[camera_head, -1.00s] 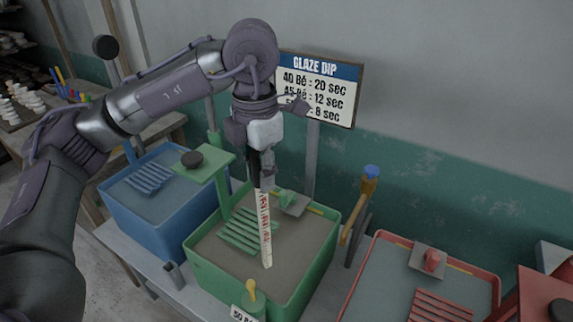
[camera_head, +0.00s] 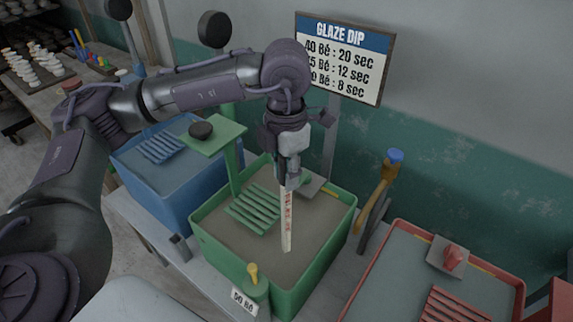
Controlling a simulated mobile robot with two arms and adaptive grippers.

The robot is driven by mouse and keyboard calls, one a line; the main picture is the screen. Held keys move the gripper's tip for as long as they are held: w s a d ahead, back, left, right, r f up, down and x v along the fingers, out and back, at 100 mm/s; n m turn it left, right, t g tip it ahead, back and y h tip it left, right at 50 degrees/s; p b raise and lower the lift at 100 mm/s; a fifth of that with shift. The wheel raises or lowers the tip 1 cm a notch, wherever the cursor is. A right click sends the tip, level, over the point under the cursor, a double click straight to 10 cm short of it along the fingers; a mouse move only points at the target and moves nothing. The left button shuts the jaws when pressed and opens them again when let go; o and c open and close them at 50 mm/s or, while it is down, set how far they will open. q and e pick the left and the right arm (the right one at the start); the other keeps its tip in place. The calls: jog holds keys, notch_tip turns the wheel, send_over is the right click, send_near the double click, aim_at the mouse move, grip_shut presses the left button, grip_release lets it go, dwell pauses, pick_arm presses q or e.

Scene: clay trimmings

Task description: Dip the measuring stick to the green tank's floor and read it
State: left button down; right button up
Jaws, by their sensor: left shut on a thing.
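The green tank (camera_head: 276,273) stands in the middle of the bench, filled with grey-brown liquid (camera_head: 312,222). My left gripper (camera_head: 288,182) is above the tank, shut on the upper end of the measuring stick (camera_head: 287,222). The stick is whitish with red marks and hangs nearly upright over the liquid. Its lower end shows near the middle of the surface; I cannot tell whether it touches or has entered the liquid. The marks are too small to read. The tank's floor is hidden. My right gripper is out of view.
A green slatted rack (camera_head: 253,209) lies inside the tank at left. A green post with a plate and dark knob (camera_head: 201,131) rises beside it. A blue tank (camera_head: 160,177) stands left, a red tank (camera_head: 398,266) right. A "GLAZE DIP" sign (camera_head: 343,62) is behind.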

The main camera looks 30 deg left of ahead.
aim_at(286, 244)
pick_arm(q)
notch_tip(286, 244, down, 23)
jog(key=b, duration=2.1)
jog(key=shift+r, duration=0.2)
jog(key=shift+f+b, duration=0.8)
jog(key=shift+f, duration=0.1)
jog(key=shift+f+b, duration=0.9)
jog(key=shift+f, duration=0.1)
jog(key=shift+r, duration=0.3)
notch_tip(286, 244, up, 29)
jog(key=p, duration=2)
jog(key=shift+f, duration=0.35)
